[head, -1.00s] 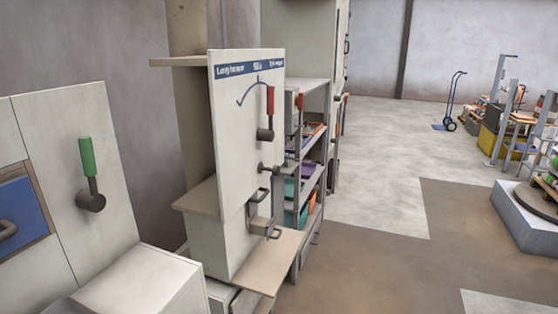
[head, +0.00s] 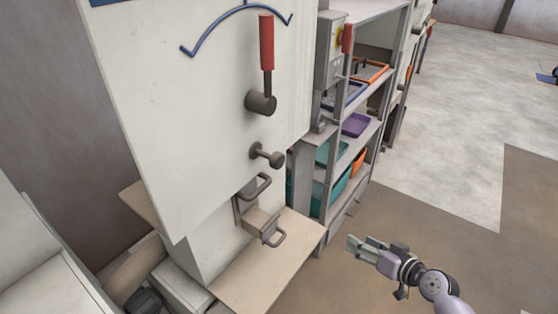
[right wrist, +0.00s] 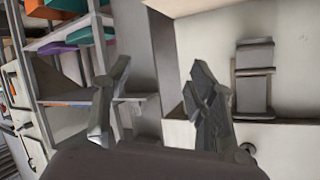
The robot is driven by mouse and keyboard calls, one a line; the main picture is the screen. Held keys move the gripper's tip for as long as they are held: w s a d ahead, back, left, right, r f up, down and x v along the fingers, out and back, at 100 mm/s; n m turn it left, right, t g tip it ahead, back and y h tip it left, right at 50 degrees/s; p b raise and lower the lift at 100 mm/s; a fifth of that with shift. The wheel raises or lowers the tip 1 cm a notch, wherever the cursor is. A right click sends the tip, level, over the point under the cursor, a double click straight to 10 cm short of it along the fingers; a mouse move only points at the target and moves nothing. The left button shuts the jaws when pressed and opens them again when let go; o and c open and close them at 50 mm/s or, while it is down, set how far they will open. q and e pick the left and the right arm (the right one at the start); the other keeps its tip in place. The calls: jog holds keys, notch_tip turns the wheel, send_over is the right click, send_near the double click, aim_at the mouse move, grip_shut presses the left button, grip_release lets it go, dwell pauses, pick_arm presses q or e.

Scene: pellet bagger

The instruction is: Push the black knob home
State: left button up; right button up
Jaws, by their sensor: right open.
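The black knob (head: 274,158) sticks out on a short stem from the pale machine panel (head: 190,120) in the head view. It sits below the red-handled lever (head: 267,45) and above a grey bar handle (head: 258,188). My right gripper (head: 356,246) is low and to the right of the knob, apart from the machine. Its jaws are open and empty; both fingers also show in the right wrist view (right wrist: 163,95). A dark round part (right wrist: 248,149) shows at the lower right there; I cannot tell whether it is the knob. My left gripper is out of view.
A beige shelf (head: 270,270) juts out below the knob, with a second handle (head: 273,238) above it. A grey rack (head: 385,75) with coloured bins stands just right of the machine. The floor (head: 460,130) to the right is open.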

jog(key=a+r+n+y, duration=0.2)
jog(key=a+r, duration=0.1)
jog(key=r, duration=0.5)
jog(key=a+r+n+y, duration=0.1)
jog(key=a+r+y, duration=0.2)
jog(key=r, duration=0.6)
jog(key=n+y, duration=0.3)
send_near(281, 161)
jog(key=v, duration=0.6)
jog(key=shift+g, duration=0.4)
jog(key=p+x, duration=0.3)
jog(key=x, duration=0.5)
jog(key=p+x, duration=0.3)
jog(key=x, duration=0.5)
jog(key=shift+w+d+r, duration=0.15)
jog(key=shift+w+r, duration=0.1)
jog(key=shift+w, duration=0.05)
jog(key=shift+w+a+f+p, duration=0.1)
jog(key=shift+w+a+p, duration=0.2)
jog(key=shift+a, duration=0.1)
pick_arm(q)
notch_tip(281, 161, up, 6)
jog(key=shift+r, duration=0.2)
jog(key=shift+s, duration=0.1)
pick_arm(e)
jog(key=shift+c, duration=0.6)
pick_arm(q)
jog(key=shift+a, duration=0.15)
pick_arm(e)
grip_shut()
